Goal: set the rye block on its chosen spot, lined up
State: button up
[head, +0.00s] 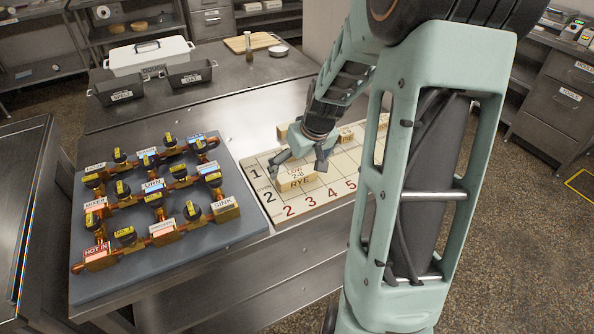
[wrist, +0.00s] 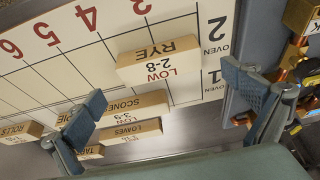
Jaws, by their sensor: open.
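The rye block (head: 296,179) is a pale wooden block marked "LOW 2-8 RYE". It lies on the numbered grid board (head: 322,198), near the board's left end, above the red 2 and 3. In the wrist view the rye block (wrist: 158,64) lies near the oven 1 and oven 2 row labels, roughly parallel to the grid lines; its exact cell edges are partly hidden under it. My gripper (head: 300,162) is open just over the rye block, apparently not holding it. In the wrist view my gripper (wrist: 168,108) has its fingers wide apart.
Other blocks stand close by: scones (wrist: 128,106), loaves (wrist: 130,132) and rolls (wrist: 22,132). A pipe-and-valve panel (head: 150,262) sits left of the board. A white dish (head: 150,57), dark bins (head: 190,74) and a cutting board (head: 252,42) stand farther back.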

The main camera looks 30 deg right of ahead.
jog(key=v, duration=0.7)
jog(key=shift+r, duration=0.35)
jog(key=shift+s, duration=0.15)
